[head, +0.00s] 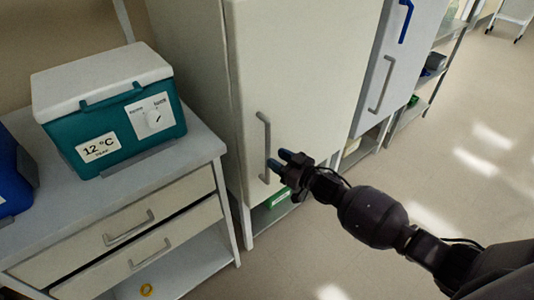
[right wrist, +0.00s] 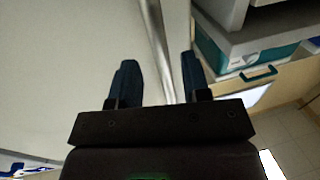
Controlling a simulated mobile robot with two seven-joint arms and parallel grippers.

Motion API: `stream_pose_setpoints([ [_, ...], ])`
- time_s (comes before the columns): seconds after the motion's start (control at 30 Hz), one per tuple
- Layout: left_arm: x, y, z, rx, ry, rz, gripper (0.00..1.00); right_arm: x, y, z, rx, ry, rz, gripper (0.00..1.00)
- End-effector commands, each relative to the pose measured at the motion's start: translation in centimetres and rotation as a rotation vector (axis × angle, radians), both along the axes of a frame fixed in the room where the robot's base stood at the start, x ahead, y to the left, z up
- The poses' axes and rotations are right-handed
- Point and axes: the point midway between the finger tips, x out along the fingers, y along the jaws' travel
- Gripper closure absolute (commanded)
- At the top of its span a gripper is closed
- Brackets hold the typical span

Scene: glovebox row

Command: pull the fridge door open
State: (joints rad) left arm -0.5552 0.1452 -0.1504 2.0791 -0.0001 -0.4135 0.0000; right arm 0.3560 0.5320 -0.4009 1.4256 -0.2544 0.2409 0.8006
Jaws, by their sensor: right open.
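The tall off-white fridge door (head: 305,75) stands in the middle of the head view and looks shut. Its grey vertical bar handle (head: 263,145) is on the left side of the door. My right gripper (head: 279,160) is open, close to the lower part of the handle. In the right wrist view the handle (right wrist: 158,40) runs down between the two spread fingers (right wrist: 160,80). I cannot tell how deep it lies between them. The pale door (right wrist: 60,70) fills the left of that view. My left gripper is not in view.
A drawer unit (head: 130,225) with a teal cooler box (head: 115,120) on top stands left of the fridge. A second pale door (head: 395,60) with a grey handle (head: 381,85) is to the right. Open floor (head: 470,150) lies at the right.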

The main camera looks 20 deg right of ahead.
Motion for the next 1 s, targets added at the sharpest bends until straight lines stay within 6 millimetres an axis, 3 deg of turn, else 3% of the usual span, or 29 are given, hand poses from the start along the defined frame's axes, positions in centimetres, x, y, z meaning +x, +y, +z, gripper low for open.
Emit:
stream_pose_setpoints([
  [0.3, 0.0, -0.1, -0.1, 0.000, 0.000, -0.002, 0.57, 3.2, 2.0, -0.1, 0.000, 0.001, 0.000, 0.57],
  [0.7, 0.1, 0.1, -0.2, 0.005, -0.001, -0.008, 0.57, 3.7, 2.2, 0.0, 0.000, 0.000, -0.001, 0.57],
  [1.0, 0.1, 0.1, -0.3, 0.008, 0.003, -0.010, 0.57, 3.7, 2.2, 0.0, 0.000, 0.000, -0.001, 1.00],
])
